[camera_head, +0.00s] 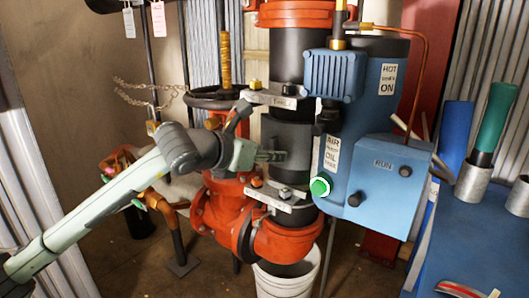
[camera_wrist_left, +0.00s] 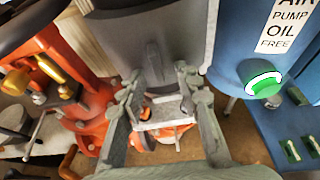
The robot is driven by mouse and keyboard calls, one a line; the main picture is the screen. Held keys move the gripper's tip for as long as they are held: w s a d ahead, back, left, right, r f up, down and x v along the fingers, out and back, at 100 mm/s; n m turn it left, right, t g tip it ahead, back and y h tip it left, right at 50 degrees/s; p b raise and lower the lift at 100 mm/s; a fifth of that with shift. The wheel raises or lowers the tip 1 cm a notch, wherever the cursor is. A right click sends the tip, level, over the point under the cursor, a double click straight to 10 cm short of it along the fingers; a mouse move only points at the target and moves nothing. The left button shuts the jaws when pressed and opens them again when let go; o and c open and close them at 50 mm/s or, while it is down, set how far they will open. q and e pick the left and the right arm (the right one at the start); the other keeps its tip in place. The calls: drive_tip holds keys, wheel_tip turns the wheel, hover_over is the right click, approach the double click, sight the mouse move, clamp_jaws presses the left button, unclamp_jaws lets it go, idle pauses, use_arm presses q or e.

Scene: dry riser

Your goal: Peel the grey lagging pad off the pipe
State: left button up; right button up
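The grey lagging pad (camera_head: 292,140) appears as a dark grey band on the vertical pipe (camera_head: 287,52), between two silver clamp brackets. In the left wrist view the grey surface of the pad (camera_wrist_left: 150,40) fills the upper middle, with a small raised strip on its face. My left gripper (camera_head: 272,157) reaches in from the left, in front of the pad's left part. In the left wrist view the two fingers of this gripper (camera_wrist_left: 159,88) are spread apart with nothing held between them. I cannot tell whether they touch the pad. My right gripper is not in view.
A blue pump housing (camera_head: 380,170) with a green button (camera_head: 320,186) stands close to the pipe's right. An orange valve body (camera_head: 222,205) and lower bracket (camera_head: 283,198) lie below the pad. A white bucket (camera_head: 288,283) is under the pipe. A blue bench (camera_head: 470,240) is at right.

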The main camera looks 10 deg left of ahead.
use_arm(q)
clamp_jaws()
idle(0.5)
drive_tip(key=shift+s+f, duration=0.1)
drive_tip(key=shift+s, duration=0.1)
drive_tip(key=s+a+b, duration=0.3)
drive_tip(key=s+b, duration=0.2)
drive_tip(key=s, duration=0.3)
drive_tip(key=shift+a, duration=0.2)
idle(0.5)
idle(0.4)
